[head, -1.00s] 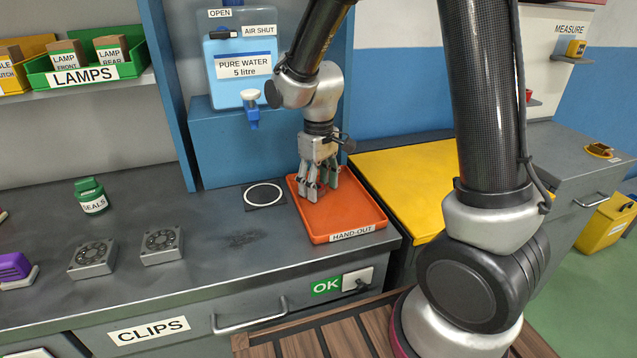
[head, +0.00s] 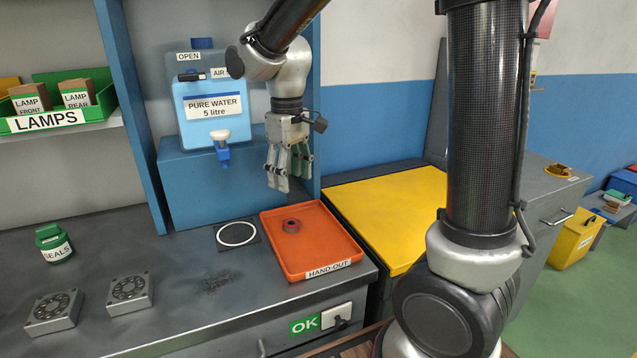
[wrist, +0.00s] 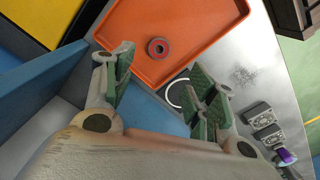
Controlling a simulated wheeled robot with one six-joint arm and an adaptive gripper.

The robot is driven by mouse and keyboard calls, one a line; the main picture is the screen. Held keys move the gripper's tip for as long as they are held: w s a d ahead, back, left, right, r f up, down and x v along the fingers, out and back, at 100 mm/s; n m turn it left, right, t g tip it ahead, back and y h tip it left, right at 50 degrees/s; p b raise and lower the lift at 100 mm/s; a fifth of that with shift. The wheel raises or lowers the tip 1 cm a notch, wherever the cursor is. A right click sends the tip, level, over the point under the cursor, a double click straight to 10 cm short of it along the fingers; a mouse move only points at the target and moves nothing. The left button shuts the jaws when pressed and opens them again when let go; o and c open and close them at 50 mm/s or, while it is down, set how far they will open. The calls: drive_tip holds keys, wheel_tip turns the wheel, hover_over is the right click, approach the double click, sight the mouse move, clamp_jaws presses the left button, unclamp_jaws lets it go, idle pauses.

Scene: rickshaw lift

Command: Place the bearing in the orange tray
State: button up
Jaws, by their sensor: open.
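The bearing (head: 291,226), a small dark ring with a reddish face, lies flat in the orange tray (head: 330,252) labelled HAND-OUT, toward its back left part. The wrist view also shows the bearing (wrist: 158,48) on the floor of the orange tray (wrist: 205,42), clear of the walls. My gripper (head: 288,181) is open and empty, raised above and behind the tray's back left edge, apart from the bearing. In the wrist view its green-padded fingers (wrist: 165,97) are spread with nothing between them.
A white ring mark (head: 237,234) lies left of the tray. Two grey bearing blocks (head: 130,292) and a green SEALS jar (head: 54,243) stand further left. The blue water stand (head: 185,180) is close behind my gripper. A yellow surface (head: 390,215) lies right of the tray.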

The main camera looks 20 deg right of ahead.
drive_tip(key=s+d+r+m+t, duration=0.2)
drive_tip(key=s+d+r+m, duration=0.1)
drive_tip(key=s+d, duration=0.4)
drive_tip(key=s+d+r+m+t, duration=0.2)
drive_tip(key=s+d, duration=0.6)
drive_tip(key=s, duration=0.4)
drive_tip(key=shift+s+d+r+m, duration=0.15)
drive_tip(key=shift+d+r+m, duration=0.05)
drive_tip(key=shift+r+m, duration=0.4)
